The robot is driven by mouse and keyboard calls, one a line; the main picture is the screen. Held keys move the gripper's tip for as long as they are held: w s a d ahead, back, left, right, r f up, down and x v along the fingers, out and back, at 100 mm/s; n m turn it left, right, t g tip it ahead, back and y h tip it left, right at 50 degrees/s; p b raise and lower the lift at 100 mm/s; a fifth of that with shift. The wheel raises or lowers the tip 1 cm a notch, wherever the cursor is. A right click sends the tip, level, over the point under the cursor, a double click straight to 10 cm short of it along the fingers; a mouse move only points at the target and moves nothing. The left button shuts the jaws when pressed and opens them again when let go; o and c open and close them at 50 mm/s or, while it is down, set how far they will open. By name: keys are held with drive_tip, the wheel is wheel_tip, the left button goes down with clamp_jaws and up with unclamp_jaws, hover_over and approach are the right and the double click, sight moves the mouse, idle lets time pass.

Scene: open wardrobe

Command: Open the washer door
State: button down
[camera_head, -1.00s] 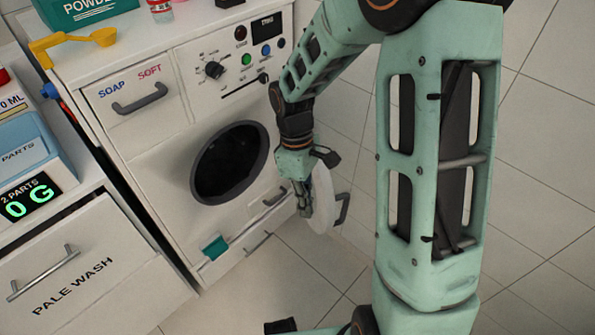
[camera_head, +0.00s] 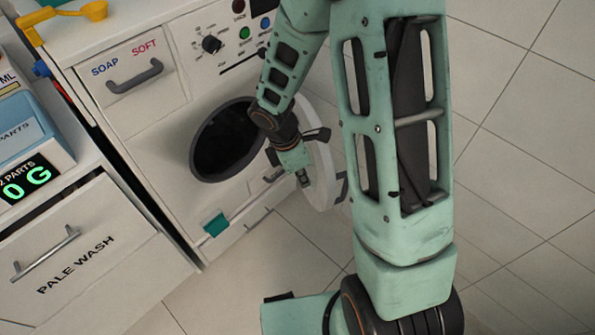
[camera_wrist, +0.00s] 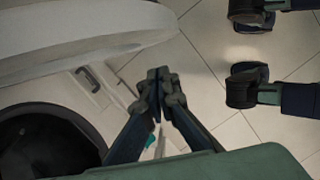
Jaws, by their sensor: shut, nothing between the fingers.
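The washer (camera_head: 150,140) is white, with a round dark drum opening (camera_head: 228,140) in its front. Its round white door (camera_head: 322,165) stands open, swung out to the right of the opening, with a dark handle (camera_head: 341,187) on its outer side. My gripper (camera_head: 304,180) is shut and empty, on the inner side of the door, between door and opening. In the wrist view my gripper (camera_wrist: 158,76) has its fingertips together; the pale door (camera_wrist: 85,35) curves across the upper left and the drum opening (camera_wrist: 40,145) is at lower left. Contact with the door is unclear.
A soap drawer (camera_head: 125,82) with a grey handle is at the washer's upper left. A cabinet drawer marked PALE WASH (camera_head: 85,250) stands to the left. A teal tab (camera_head: 215,224) is low on the washer. The tiled floor (camera_head: 510,190) on the right is clear.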

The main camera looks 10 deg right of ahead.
sight(322, 181)
drive_tip(key=shift+w+d+r, duration=0.1)
drive_tip(key=shift+w+d, duration=0.1)
drive_tip(key=shift+d, duration=0.7)
drive_tip(key=shift+w+d+r, duration=0.1)
drive_tip(key=shift+w+d, duration=0.05)
drive_tip(key=shift+d, duration=0.75)
drive_tip(key=shift+d+r, duration=0.1)
drive_tip(key=shift+d, duration=0.3)
drive_tip(key=w+d+n+p, duration=0.3)
drive_tip(key=d+p, duration=0.2)
drive_tip(key=d, duration=0.3)
drive_tip(key=w+d+n+t+p, duration=0.1)
drive_tip(key=w+d+n+p, duration=0.2)
drive_tip(key=d, duration=0.6)
drive_tip(key=shift+w+y+p, duration=0.4)
drive_tip(key=shift+w+p, duration=0.35)
drive_tip(key=shift+p, duration=0.5)
drive_tip(key=shift+w+d+t, duration=0.1)
drive_tip(key=shift+t, duration=0.2)
